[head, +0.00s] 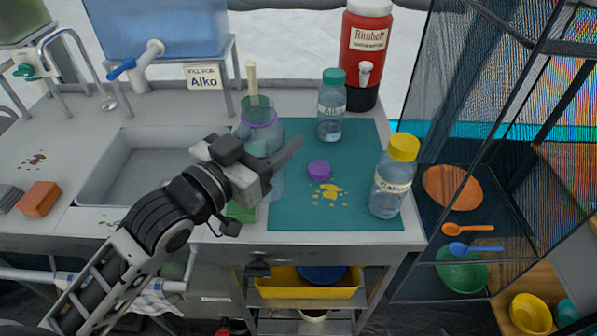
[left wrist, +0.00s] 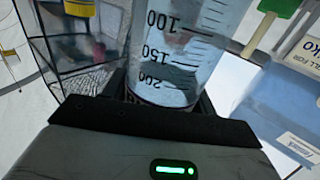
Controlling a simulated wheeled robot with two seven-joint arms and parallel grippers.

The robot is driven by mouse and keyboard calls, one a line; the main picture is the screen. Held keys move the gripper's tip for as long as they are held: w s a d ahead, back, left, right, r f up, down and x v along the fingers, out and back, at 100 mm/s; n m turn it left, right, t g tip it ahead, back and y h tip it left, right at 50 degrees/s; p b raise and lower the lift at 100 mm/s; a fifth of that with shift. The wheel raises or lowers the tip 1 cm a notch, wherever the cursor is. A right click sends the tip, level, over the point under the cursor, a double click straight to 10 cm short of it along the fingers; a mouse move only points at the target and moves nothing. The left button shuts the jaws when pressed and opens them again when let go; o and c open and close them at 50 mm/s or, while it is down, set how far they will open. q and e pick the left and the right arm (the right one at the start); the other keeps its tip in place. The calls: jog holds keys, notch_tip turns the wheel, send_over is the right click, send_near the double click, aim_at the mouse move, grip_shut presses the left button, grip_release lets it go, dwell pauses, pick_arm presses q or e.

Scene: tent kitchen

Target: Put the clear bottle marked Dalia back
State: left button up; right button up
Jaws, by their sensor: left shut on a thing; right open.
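My left gripper (head: 272,165) is shut on a clear bottle (head: 260,112) with a purple neck ring and no cap on it. Graduation marks show on the bottle's wall in the left wrist view (left wrist: 182,50). Its label is not visible. The gripper hides the bottle's middle, so I cannot tell whether its base touches the counter. A purple cap (head: 319,170) lies on the teal mat (head: 290,212). A yellow-capped clear bottle (head: 391,185) stands at the mat's right; its label is hard to read. My right gripper is not in view.
A teal-capped bottle (head: 331,112) marked Aiko stands at the mat's back. Yellow crumbs (head: 328,194) lie near the purple cap. A wooden handle (head: 252,78) rises at the held bottle. The sink (head: 135,165) is left; a red dispenser (head: 366,40) is behind. Mesh shelving (head: 470,140) stands right.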

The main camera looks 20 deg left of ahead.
pick_arm(q)
jog(key=w+d+f, duration=0.3)
jog(key=w+f, duration=0.2)
jog(key=f, duration=0.4)
jog(key=shift+f, duration=0.25)
jog(key=o, duration=1)
jog(key=shift+o, duration=0.2)
